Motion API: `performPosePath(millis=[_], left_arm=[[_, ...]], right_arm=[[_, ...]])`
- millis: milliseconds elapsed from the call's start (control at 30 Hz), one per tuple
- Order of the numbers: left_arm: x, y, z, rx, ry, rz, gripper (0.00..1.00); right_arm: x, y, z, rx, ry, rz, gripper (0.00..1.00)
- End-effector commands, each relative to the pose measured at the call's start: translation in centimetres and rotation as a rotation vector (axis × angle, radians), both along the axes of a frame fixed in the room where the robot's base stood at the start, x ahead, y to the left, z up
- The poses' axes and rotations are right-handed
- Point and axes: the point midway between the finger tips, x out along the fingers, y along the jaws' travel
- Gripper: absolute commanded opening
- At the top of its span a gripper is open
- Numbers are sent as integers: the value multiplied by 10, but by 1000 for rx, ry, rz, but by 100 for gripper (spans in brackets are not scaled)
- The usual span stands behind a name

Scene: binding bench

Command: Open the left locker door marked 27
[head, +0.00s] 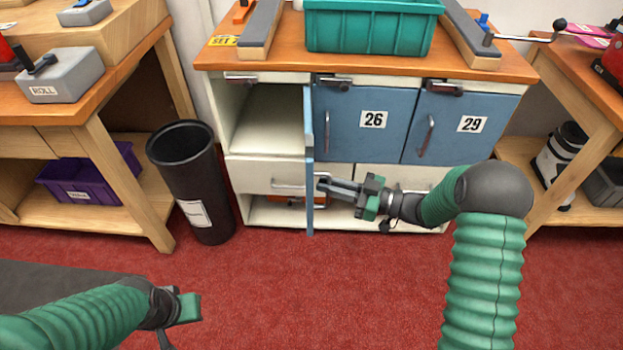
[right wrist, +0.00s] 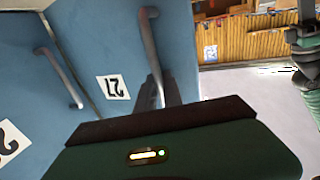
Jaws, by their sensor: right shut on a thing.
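The blue locker door marked 27 (head: 309,150) stands swung out from the cabinet, seen nearly edge-on in the head view. Its compartment (head: 270,125) shows open and pale inside. In the right wrist view the door's 27 label (right wrist: 113,87) appears turned over, beside its upright metal handle (right wrist: 150,45). My right gripper (head: 325,183) is at the right side of this door, shut on the handle; the wrist view shows dark fingers (right wrist: 158,88) at the handle's end. My left gripper (head: 178,308) is low at the left, away from the cabinet; its jaw opening is unclear.
A teal bin (head: 370,30) stands on the cabinet top. A black waste bin (head: 190,175) stands on the floor left of the cabinet. Workbenches flank both sides. The red floor in front is clear.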

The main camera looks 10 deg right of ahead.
Motion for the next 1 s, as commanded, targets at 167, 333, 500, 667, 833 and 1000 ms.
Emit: performPosePath(millis=[167, 333, 500, 667, 833, 1000], left_arm=[[0, 0, 9, 0, 0, 0, 0], [0, 0, 11, 0, 0, 0, 0], [0, 0, 11, 0, 0, 0, 0], [0, 0, 11, 0, 0, 0, 0], [0, 0, 11, 0, 0, 0, 0], [0, 0, 11, 0, 0, 0, 0]], right_arm=[[2, -16, 4, 2, -4, -7, 0], [3, -22, 3, 3, -5, -6, 0], [3, -23, 3, 2, -6, -6, 0], [3, -23, 3, 2, -7, -7, 0], [3, -22, 3, 2, -7, -7, 24], [2, -22, 2, 1, -6, -5, 32]])
